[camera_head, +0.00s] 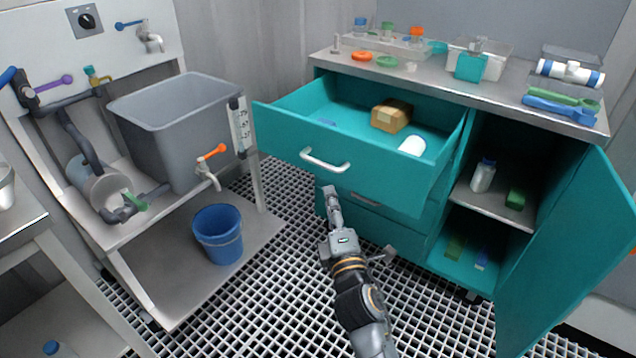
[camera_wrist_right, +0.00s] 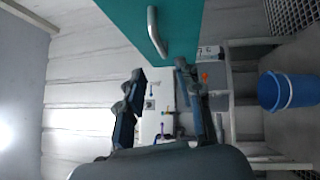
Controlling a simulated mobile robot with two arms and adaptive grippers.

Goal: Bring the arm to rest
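My right arm reaches up from the bottom of the head view. Its gripper (camera_head: 331,195) is just below and in front of the open teal drawer (camera_head: 380,178), apart from the drawer's handle (camera_head: 325,160). In the right wrist view the two fingers of this gripper (camera_wrist_right: 160,75) stand apart with nothing between them. The drawer handle (camera_wrist_right: 156,32) shows beyond the fingertips there. The open drawer holds a brown box (camera_head: 391,116) and a white rounded item (camera_head: 412,146). My left gripper is in neither view.
The cabinet door (camera_head: 572,255) stands open at the right. A blue bucket (camera_head: 218,234) sits on the low shelf at the left, below a grey tank (camera_head: 175,125). Bottles, rings and tools lie on the cabinet top (camera_head: 430,76). Grated floor (camera_head: 240,310) is clear around my arm.

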